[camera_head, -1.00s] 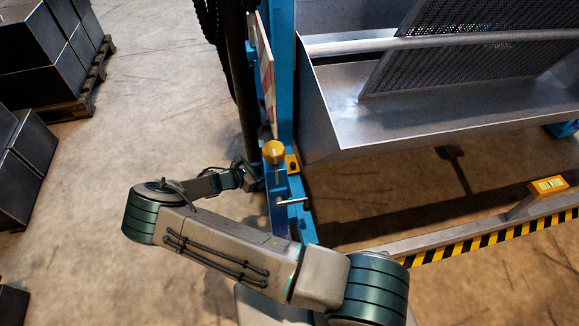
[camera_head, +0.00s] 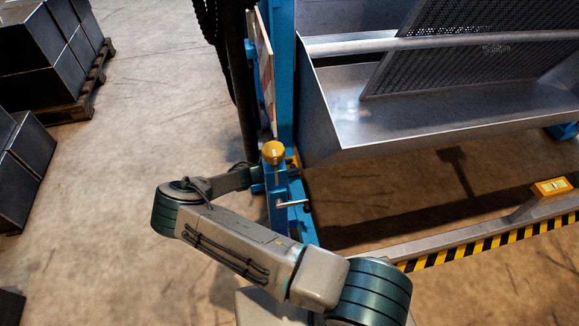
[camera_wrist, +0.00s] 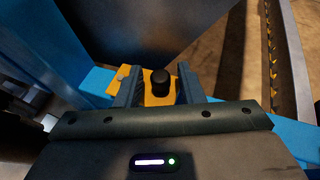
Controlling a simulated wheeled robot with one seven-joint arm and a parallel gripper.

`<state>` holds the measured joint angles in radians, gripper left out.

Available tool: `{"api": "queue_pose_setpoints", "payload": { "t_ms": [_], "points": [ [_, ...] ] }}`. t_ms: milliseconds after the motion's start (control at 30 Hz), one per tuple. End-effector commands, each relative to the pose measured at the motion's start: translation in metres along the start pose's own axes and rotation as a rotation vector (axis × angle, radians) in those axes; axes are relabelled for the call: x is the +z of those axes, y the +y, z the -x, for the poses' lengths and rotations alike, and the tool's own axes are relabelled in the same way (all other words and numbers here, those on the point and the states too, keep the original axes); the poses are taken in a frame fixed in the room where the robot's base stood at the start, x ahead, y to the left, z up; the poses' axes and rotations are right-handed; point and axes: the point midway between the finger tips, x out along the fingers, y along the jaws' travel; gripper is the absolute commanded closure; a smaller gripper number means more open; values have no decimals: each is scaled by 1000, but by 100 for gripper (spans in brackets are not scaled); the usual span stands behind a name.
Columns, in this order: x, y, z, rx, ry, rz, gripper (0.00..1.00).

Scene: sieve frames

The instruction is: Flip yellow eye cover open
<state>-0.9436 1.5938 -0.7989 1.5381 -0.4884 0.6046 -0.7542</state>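A rounded yellow cap (camera_head: 274,152) sits on the blue post in the head view; I cannot tell for sure whether it is the eye cover. In the wrist view, a yellow plate (camera_wrist: 154,98) with an upright black knob (camera_wrist: 160,82) lies ahead of my gripper (camera_wrist: 160,90). The two fingers are apart, one left and one right of the knob, and the gap looks empty of anything gripped. I cannot tell whether a finger touches the plate. In the head view the fingers are hidden at the blue post.
A metal lever (camera_head: 292,204) sticks out from the blue post (camera_head: 281,60). A metal trough (camera_head: 430,115) stands to the right. A striped rail (camera_head: 490,238) carries a yellow box with a level-like window (camera_head: 550,188). Dark boxes on pallets (camera_head: 50,60) stand left; floor between is clear.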

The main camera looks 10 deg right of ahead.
Motion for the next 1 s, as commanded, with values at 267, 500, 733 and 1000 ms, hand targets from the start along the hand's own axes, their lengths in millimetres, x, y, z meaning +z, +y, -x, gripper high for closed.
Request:
{"api": "queue_pose_setpoints", "payload": {
  "t_ms": [267, 500, 733, 1000],
  "points": [
    [0, 0, 0, -1, 0, -1, 100],
    [-4, 3, 2, -45, 3, -21, 100],
    [-10, 10, 6, -176, 5, -79, 100],
    [-16, 22, 14, -394, 6, -170, 100]
  ]
}}
